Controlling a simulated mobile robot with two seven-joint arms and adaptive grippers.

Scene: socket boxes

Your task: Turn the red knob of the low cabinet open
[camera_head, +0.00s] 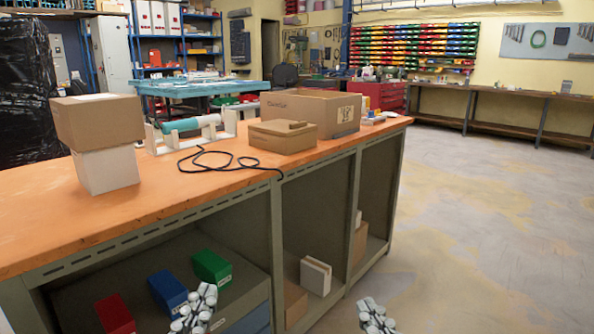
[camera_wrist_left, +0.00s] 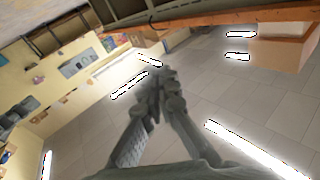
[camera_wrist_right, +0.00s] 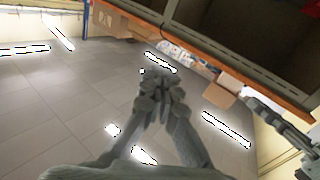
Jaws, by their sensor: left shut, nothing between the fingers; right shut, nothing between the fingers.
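No red knob shows in any view, and I cannot tell which piece is the low cabinet. A grey low unit (camera_head: 88,294) stands inside the workbench at the lower left of the head view; its front is mostly out of frame. My left gripper (camera_head: 200,304) is at the bottom of the head view, in front of that unit. It is shut and empty, as the left wrist view (camera_wrist_left: 163,80) shows. My right gripper (camera_head: 374,314) is at the bottom, right of the bench's open bays. It is shut and empty, also in the right wrist view (camera_wrist_right: 157,90).
The orange-topped workbench (camera_head: 60,220) carries cardboard boxes (camera_head: 283,137) and a black cable (camera_head: 215,160). Red (camera_head: 115,314), blue (camera_head: 167,291) and green (camera_head: 211,267) bins sit in its left bay. A red tool cabinet (camera_head: 380,94) stands far back. Floor (camera_head: 480,220) at right is clear.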

